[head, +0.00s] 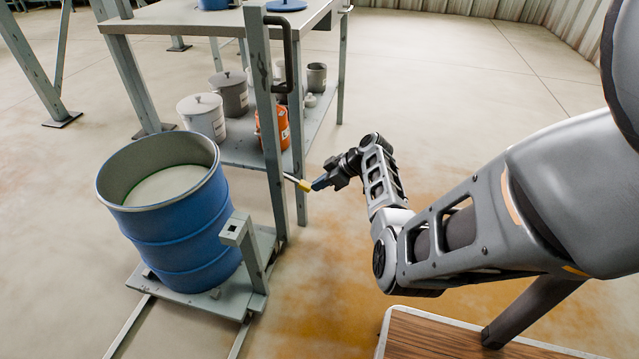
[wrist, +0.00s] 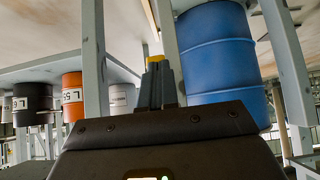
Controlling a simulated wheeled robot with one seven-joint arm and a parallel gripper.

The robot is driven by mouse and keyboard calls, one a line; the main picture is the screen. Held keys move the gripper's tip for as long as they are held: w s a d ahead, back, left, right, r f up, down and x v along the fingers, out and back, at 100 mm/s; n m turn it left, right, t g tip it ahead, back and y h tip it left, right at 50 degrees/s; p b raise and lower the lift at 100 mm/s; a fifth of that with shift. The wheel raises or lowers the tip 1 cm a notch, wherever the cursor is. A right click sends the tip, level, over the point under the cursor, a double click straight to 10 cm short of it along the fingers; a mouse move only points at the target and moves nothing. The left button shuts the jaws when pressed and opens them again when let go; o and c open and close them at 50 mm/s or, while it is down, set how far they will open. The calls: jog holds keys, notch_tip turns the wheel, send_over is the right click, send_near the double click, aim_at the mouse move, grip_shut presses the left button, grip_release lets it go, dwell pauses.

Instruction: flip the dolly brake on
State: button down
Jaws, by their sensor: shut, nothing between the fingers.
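The dolly (head: 212,298) is a low grey platform carrying a blue drum (head: 188,230), with a tall grey post (head: 272,130) at its right rear. A short lever with a yellow tip (head: 305,186) sticks out to the right from beside this post; I take it for the brake. My gripper (head: 319,184) is at the lever's yellow end, its fingers pointing left at it. In the wrist view the shut fingers (wrist: 158,80) stand upright in the picture, with the yellow tip (wrist: 154,59) right at their ends. I cannot tell whether they touch. The lever's base is hidden.
A grey rack (head: 235,148) behind the dolly holds an orange bucket (head: 283,128) and several other pails. Rails (head: 130,325) run under the dolly. A wood-topped surface (head: 440,340) is at bottom right. The floor right of the rack is clear.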

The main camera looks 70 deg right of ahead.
jog(key=shift+f+b, duration=0.35)
jog(key=shift+f, duration=0.25)
jog(key=shift+f, duration=0.1)
dwell(0.3)
